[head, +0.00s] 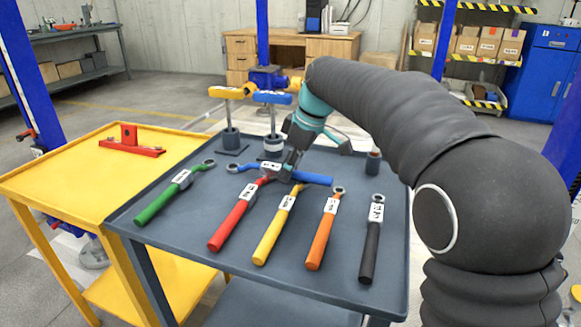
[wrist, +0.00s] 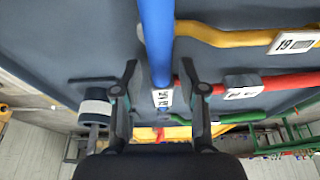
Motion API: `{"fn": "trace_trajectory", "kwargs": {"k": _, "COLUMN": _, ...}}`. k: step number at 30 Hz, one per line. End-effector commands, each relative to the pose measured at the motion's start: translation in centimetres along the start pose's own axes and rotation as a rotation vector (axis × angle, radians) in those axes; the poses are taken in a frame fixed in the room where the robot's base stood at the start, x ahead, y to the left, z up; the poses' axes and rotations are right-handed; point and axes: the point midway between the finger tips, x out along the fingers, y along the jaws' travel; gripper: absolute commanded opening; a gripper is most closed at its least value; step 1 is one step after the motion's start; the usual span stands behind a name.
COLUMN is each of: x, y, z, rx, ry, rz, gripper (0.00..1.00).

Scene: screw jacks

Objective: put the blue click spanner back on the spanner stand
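The blue click spanner lies across the grey trolley top, its blue handle (head: 314,178) to the right and its ring end to the left, close to the head of the red spanner (head: 238,215). In the wrist view its blue handle (wrist: 156,35) runs down between my fingers, with a white label near the fingertips. My gripper (head: 290,170) is over the spanner's middle. In the wrist view my gripper (wrist: 163,88) is open, with gaps on both sides of the spanner. A red bracket (head: 131,142) on the yellow trolley may be the spanner stand; I cannot tell for certain.
Green (head: 160,203), yellow (head: 273,235), orange (head: 322,240) and black (head: 371,245) spanners lie on the grey trolley (head: 200,250). Posts with yellow (head: 228,92) and blue (head: 272,98) crossbars rise at its back. The yellow trolley (head: 70,175) has free room around the red bracket.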

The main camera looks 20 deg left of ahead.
Motion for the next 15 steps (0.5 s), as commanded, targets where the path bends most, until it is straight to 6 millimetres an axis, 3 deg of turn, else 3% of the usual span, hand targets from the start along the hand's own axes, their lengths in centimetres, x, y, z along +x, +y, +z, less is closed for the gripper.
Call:
{"fn": "trace_trajectory", "kwargs": {"k": 11, "x": -0.3, "y": 0.0, "z": -0.1, "rx": 0.0, "ry": 0.001, "rz": 0.001, "gripper": 0.54}}
{"fn": "trace_trajectory", "kwargs": {"k": 15, "x": -1.9, "y": 0.0, "z": -0.1, "rx": 0.0, "ry": 0.001, "rz": 0.002, "gripper": 0.54}}
